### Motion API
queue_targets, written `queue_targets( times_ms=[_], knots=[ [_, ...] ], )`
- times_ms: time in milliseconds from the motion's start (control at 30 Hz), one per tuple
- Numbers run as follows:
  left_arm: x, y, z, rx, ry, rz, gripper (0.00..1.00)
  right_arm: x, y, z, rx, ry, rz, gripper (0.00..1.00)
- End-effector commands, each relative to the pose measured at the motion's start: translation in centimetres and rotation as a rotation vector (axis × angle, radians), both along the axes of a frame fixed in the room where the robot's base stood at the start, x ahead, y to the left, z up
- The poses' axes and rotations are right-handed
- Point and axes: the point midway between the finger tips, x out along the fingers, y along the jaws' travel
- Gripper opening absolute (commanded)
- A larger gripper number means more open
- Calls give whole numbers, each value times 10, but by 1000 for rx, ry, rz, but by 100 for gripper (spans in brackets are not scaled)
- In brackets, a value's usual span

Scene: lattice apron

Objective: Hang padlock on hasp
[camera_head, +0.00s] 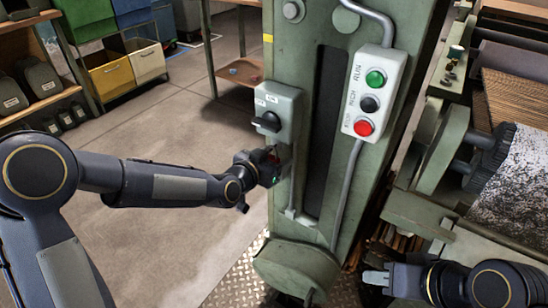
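A grey switch box (283,98) with a black rotary knob (268,122) is fixed to the left side of the green machine column. My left gripper (272,163) is just below this box, close to the column's left edge. I cannot make out the hasp separately from the box and knob. My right gripper (375,278) is low at the right of the column, with no object visible at its fingertips.
The green column (318,50) carries a push-button box (374,95) with green, black and red buttons, and conduits. A machine with a rough roller (515,180) stands at the right. Shelves with bins (110,76) are at the back left. The concrete floor (165,235) is clear.

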Motion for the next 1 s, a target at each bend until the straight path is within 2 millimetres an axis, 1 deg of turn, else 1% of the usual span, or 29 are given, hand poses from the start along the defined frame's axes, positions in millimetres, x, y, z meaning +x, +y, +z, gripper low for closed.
queue_targets(
  times_ms=[267, 367, 733, 867, 1000],
  knots=[
    [0, 0, -1, 1, 2, 0, 63, 0, 0, 0, 0, 0, 0, 34],
    [-5, 4, 2, 1, 1, 0, 63, 0, 0, 1, 0, 0, 0, 34],
    [-49, 37, 20, 0, 0, 2, 63, 0, 0, 7, 0, 0, 0, 34],
    [-58, 43, 23, 0, 0, 1, 63, 0, 0, 8, 0, 0, 0, 34],
    [-61, 45, 23, 1, 1, 1, 63, 0, 0, 8, 0, 0, 0, 34]
  ],
)
